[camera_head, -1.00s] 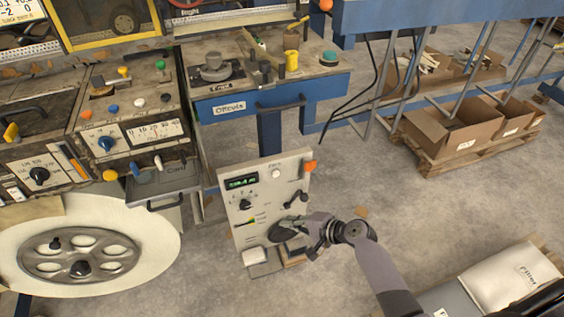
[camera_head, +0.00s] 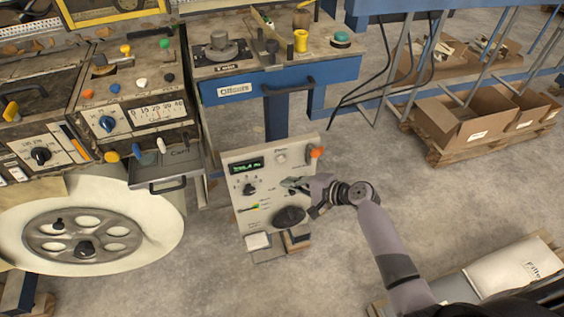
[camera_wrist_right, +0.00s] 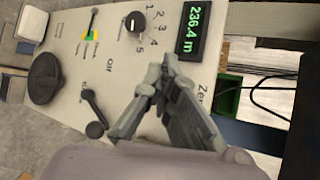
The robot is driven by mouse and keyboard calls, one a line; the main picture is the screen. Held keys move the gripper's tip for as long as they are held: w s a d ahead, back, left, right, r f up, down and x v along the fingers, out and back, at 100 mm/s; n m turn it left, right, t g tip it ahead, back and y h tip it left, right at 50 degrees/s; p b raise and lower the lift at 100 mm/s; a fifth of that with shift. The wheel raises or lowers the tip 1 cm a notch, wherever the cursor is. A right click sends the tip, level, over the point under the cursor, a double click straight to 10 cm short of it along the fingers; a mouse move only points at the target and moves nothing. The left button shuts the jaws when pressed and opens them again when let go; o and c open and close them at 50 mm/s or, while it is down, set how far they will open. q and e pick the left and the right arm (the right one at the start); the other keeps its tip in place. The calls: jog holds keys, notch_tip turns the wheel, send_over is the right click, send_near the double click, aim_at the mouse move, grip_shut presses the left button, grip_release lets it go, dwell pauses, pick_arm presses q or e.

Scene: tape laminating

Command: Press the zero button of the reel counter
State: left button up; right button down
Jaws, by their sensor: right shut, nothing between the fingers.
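The reel counter (camera_head: 245,207) is an upright pale panel with a lit green display (camera_head: 247,165). In the right wrist view its display (camera_wrist_right: 192,32) reads 236.4 m. The zero button (camera_head: 281,158) is a small pale round button near the panel's top, right of the display. In the right wrist view only part of the "Zero" lettering shows and my gripper hides the button. My right gripper (camera_head: 289,183) is shut and empty in front of the panel, below the zero button. It also shows in the right wrist view (camera_wrist_right: 166,72). My left gripper is not in view.
The panel also bears an orange knob (camera_head: 316,152), a black handwheel (camera_head: 289,216), a rotary selector (camera_wrist_right: 135,23) and a small crank (camera_wrist_right: 94,113). A blue-fronted bench (camera_head: 235,92) stands behind. Cardboard boxes (camera_head: 460,118) lie at back right.

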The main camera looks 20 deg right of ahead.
aim_at(281, 159)
jog(key=shift+w+a+f+b, duration=0.1)
jog(key=shift+w+b, duration=0.95)
jog(key=shift+w, duration=1.7)
jog(key=shift+w, duration=0.1)
jog(key=shift+w, duration=0.35)
jog(key=shift+w+b, duration=0.3)
jog(key=shift+w, duration=0.2)
jog(key=shift+s, duration=0.1)
jog(key=shift+s+p, duration=0.65)
jog(key=shift+s, duration=0.2)
